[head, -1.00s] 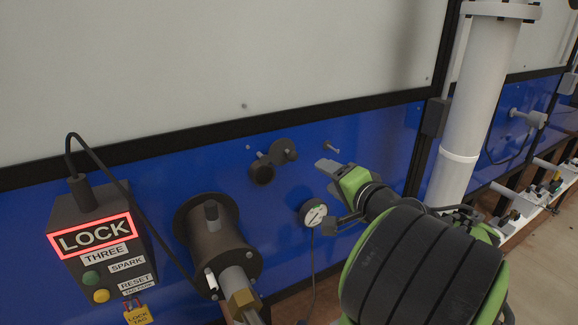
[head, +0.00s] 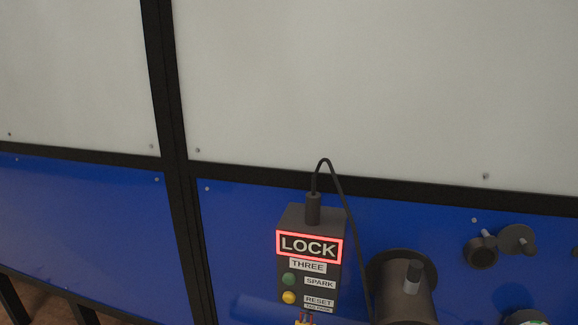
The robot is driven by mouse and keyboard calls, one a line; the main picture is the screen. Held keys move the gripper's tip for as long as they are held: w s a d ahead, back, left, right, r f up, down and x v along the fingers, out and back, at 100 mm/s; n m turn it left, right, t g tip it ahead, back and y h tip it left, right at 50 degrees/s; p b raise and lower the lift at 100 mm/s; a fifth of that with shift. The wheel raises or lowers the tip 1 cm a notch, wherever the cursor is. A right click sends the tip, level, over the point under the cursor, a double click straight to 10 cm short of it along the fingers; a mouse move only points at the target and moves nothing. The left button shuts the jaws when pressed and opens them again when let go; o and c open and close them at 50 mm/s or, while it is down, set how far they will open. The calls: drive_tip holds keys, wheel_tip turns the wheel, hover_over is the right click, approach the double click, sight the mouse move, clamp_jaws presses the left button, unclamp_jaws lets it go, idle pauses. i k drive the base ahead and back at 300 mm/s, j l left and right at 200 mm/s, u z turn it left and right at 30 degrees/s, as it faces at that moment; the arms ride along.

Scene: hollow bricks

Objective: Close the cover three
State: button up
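A dark control box (head: 309,225) labelled THREE hangs on the blue wall, with a red-lit LOCK sign (head: 309,246) on its front. To its right is a dark round flanged cylinder (head: 405,290) with a peg on it. Farther right are two small dark round pieces side by side, a left disc (head: 480,250) and a right disc (head: 517,240) with a short pin. They look like a port and a swing cover, but I cannot tell which is which. My gripper is not in view.
A cable (head: 342,195) loops from the box top down beside the cylinder. A gauge (head: 526,318) is cut off at the bottom right edge. Black frame bars (head: 166,80) cross the wall. The blue panel left of the box is clear.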

sight(514, 240)
drive_tip(key=z, duration=1.25)
